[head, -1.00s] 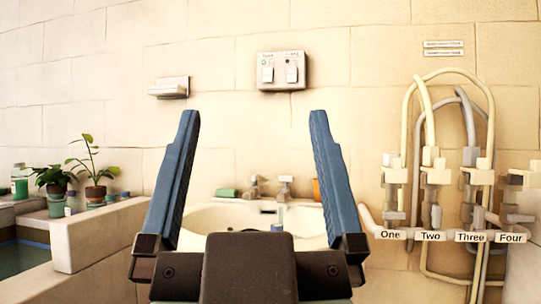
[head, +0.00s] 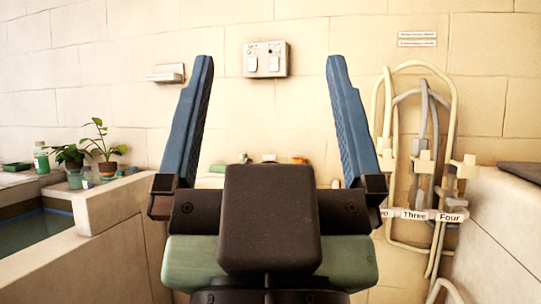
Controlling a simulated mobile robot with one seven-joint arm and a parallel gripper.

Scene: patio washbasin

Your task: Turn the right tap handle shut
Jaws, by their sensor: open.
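My gripper (head: 271,60) is open and empty, its two blue fingers pointing up in the head view. The right tap handle (head: 268,158) shows only as a small light top just above my gripper's dark body. The left tap's top (head: 243,158) shows beside it. Both are seen between the fingers, apart from them and farther back near the wall. The tap bodies, spouts and washbasin are hidden behind my gripper, so I cannot tell how far the handle is turned.
A green block (head: 217,168) and an orange item (head: 299,160) flank the taps. Pipes with numbered labels (head: 414,215) hang at right, beside a pale ledge (head: 500,225). A water trough wall (head: 115,200) and potted plants (head: 106,150) stand at left. A switch box (head: 265,59) is on the wall.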

